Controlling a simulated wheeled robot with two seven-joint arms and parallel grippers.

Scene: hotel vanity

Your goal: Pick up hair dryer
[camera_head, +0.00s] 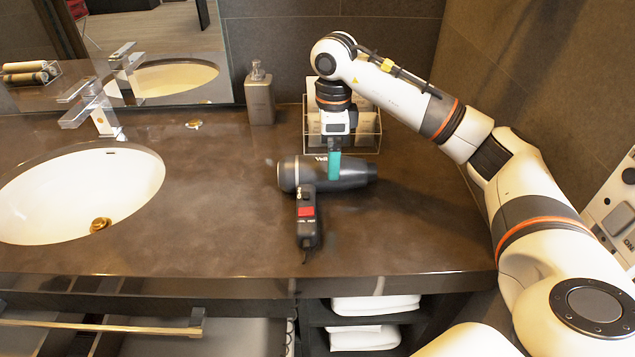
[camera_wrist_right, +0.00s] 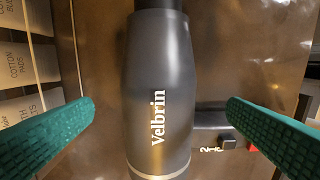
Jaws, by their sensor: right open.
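A dark grey hair dryer (camera_head: 350,173) lies on the brown vanity counter, its handle with a red switch pointing toward the front edge. In the right wrist view its barrel (camera_wrist_right: 162,90), lettered "Velbrin", runs up the middle of the picture. My right gripper (camera_head: 334,165) points down at the barrel from above. In the wrist view the green fingertips (camera_wrist_right: 155,135) are wide apart, one on each side of the barrel, with gaps between them and it. The left gripper is not in view.
A clear organizer (camera_head: 368,139) with boxes stands just behind the dryer. A soap dispenser (camera_head: 259,95) is behind to the left. A white sink (camera_head: 60,190) with a faucet (camera_head: 95,108) is at the left. The counter between sink and dryer is clear.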

